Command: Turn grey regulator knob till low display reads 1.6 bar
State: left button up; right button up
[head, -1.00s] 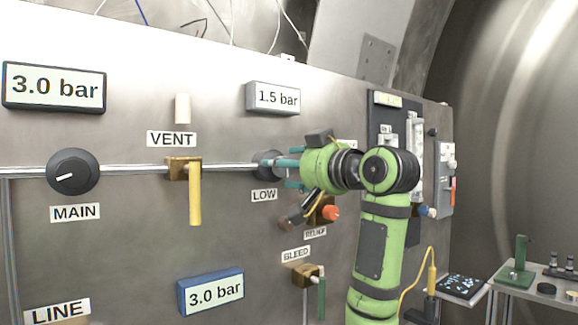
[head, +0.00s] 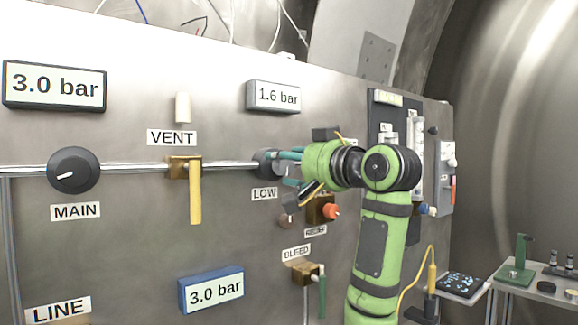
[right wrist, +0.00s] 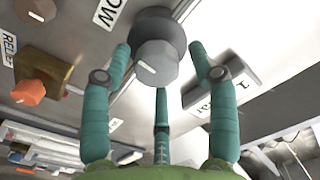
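The grey regulator knob (head: 268,163) sits on the pipe above the LOW label (head: 264,194). The low display (head: 273,96) above it reads 1.6 bar. My right gripper (head: 286,163) is at the knob, coming from the right. In the right wrist view, the knob (right wrist: 157,62) shows its grey face with a white pointer line. The three teal fingers of my right gripper (right wrist: 160,70) stand spread around it, with narrow gaps visible at the left and right fingers. My left gripper is not in view.
The MAIN knob (head: 74,170) and yellow VENT lever (head: 195,190) are left on the panel. The orange RELIEF knob (head: 331,211) and green BLEED lever (head: 322,297) lie close below my right gripper. A side table (head: 552,305) stands at right.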

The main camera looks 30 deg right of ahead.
jog(key=shift+s+f, duration=0.1)
jog(key=shift+s, duration=0.05)
jog(key=s, duration=1.1)
jog(key=shift+s+d, duration=0.4)
jog(key=shift+d, duration=0.05)
jog(key=shift+n, duration=0.3)
jog(key=w+p, duration=0.1)
jog(key=w, duration=0.3)
jog(key=w+p, duration=0.2)
jog(key=w, duration=0.2)
jog(key=w+a+p, duration=0.1)
jog(key=w+p, duration=0.1)
jog(key=w, duration=0.3)
jog(key=shift+a+f, duration=0.1)
jog(key=shift+f, duration=0.1)
